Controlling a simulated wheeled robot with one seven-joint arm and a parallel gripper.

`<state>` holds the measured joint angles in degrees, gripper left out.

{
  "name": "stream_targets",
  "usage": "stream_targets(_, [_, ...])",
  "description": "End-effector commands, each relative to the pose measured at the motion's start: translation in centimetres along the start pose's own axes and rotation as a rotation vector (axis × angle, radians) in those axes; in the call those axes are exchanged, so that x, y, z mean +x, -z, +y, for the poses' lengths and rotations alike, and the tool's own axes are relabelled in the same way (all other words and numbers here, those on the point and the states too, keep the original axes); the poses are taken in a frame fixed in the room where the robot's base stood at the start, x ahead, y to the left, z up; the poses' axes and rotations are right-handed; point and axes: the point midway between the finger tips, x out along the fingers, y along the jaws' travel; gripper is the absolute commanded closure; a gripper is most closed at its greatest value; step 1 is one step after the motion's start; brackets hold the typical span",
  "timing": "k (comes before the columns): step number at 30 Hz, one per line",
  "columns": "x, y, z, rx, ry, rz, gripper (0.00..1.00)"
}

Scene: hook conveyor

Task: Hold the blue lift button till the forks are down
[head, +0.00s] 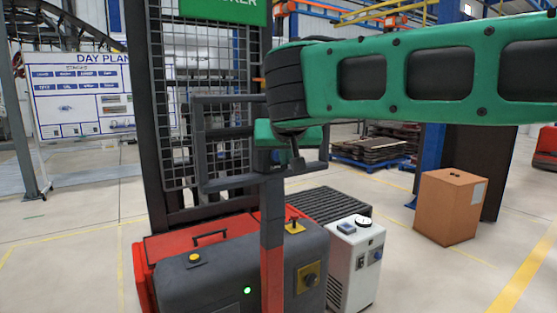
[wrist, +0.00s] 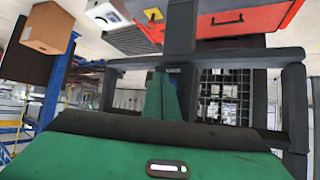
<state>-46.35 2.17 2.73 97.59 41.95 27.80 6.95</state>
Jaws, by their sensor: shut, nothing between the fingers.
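A truck with a dark mast (head: 160,110), a mesh guard (head: 200,95) and a red and grey body (head: 205,275) stands in front of me. A dark post (head: 272,215) rises from it to a squared grey handle frame (head: 205,145). My gripper (wrist: 170,74), green, is shut with nothing held. In the wrist view its tips are close to the post, inside the handle frame; touching or apart, I cannot tell. In the head view my arm reaches in from the right and partly covers this spot.
A white cabinet (head: 352,275) with a blue knob stands right of the truck, beside a dark slatted surface (head: 325,205). A cardboard box (head: 448,208) is further right. Pallets (head: 375,150) lie behind.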

Motion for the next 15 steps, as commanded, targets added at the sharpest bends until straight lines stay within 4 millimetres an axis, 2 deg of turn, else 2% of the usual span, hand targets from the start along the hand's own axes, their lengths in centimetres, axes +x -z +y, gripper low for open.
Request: stream_targets(15, [0.36, 0.37, -0.45, 0.0, 0.0, 0.0, 1.0])
